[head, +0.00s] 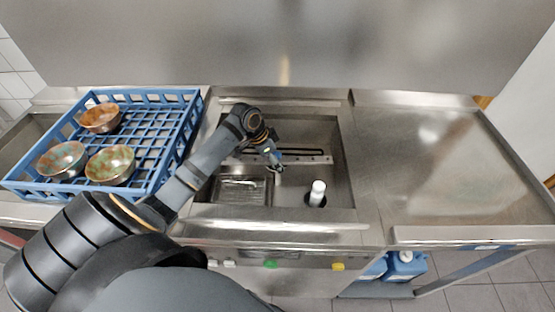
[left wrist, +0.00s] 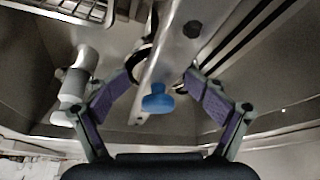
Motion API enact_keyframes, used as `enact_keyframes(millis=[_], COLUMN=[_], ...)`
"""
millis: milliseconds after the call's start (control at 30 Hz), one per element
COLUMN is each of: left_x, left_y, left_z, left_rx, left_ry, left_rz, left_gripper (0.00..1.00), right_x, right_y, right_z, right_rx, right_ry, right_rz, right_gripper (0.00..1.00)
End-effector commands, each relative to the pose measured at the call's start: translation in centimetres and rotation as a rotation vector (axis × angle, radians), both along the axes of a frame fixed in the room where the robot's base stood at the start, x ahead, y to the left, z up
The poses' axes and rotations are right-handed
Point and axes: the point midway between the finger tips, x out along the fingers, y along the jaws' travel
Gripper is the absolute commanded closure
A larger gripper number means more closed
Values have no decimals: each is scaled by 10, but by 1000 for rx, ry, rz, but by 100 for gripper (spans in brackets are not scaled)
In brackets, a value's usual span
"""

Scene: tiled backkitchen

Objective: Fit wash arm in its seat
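The wash arm (head: 305,159) is a light metal bar lying left to right across the back of the sunken basin. In the left wrist view the wash arm (left wrist: 177,45) runs between my fingers, with a dark bolt and a blue knob (left wrist: 157,99) on it. My left gripper (head: 277,166) is down in the basin at the bar's middle. In the left wrist view its purple-padded fingers (left wrist: 160,76) straddle the bar, apart, with what look like narrow gaps beside it. The seat under the bar is hidden. My right gripper is out of view.
A white-topped post (head: 317,188) stands in a dark hole at the basin's front right. A wire strainer (head: 241,190) lies front left. A blue rack (head: 150,180) with several bowls stands left of the basin. The right steel counter (head: 440,165) is clear.

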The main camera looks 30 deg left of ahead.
Motion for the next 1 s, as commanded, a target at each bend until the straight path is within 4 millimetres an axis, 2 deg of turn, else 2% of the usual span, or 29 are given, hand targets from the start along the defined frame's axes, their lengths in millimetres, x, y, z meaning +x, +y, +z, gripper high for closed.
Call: enact_keyframes(millis=[167, 400, 600, 800, 1000], left_x=[-3, -20, -32, -36, -37], left_y=[4, 17, 24, 25, 25], left_z=[9, 64, 96, 110, 112], left_rx=[4, 12, 8, 3, 1], left_ry=[0, -2, 0, 0, 1], left_rz=[-1, -2, -1, 0, 0], left_gripper=[20, 20, 20, 20, 20], right_x=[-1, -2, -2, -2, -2], right_y=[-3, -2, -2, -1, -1], right_z=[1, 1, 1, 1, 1], right_rx=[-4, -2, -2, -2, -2], right_ry=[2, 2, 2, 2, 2], right_rz=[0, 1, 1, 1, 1], right_gripper=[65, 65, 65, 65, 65])
